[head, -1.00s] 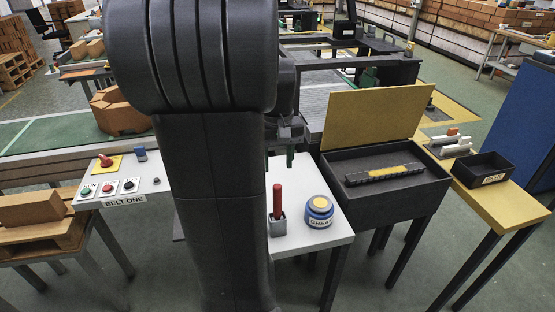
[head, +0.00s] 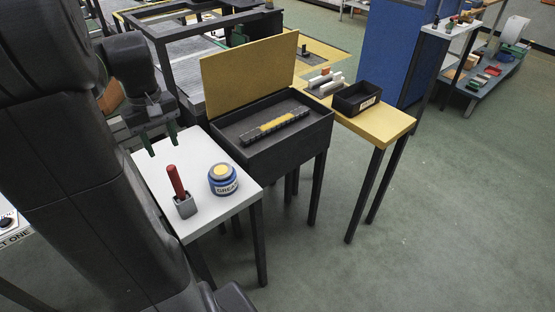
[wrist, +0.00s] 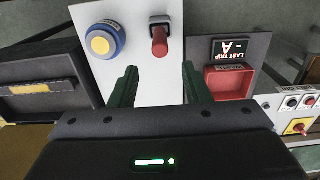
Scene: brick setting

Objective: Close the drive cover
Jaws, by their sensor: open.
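The drive cover (head: 248,82) is a yellow panel standing upright, hinged at the back of a dark box (head: 283,156). The box is open at the top, and a dark chain-like bar with a yellow middle (head: 274,127) lies inside. My gripper (head: 163,147) has green fingers and hangs over the far left part of the small white table, left of the box. It is open and empty; the wrist view also shows its two fingers apart (wrist: 158,88). In the wrist view the box (wrist: 42,78) is at the left, with the bar showing; the cover's yellow edge is at lower left.
A blue grease tub (head: 222,180) and a red-handled tool in a grey holder (head: 181,192) stand on the white table (head: 203,160). A yellow table (head: 385,126) right of the box carries a black bin (head: 357,100). Open floor lies in front.

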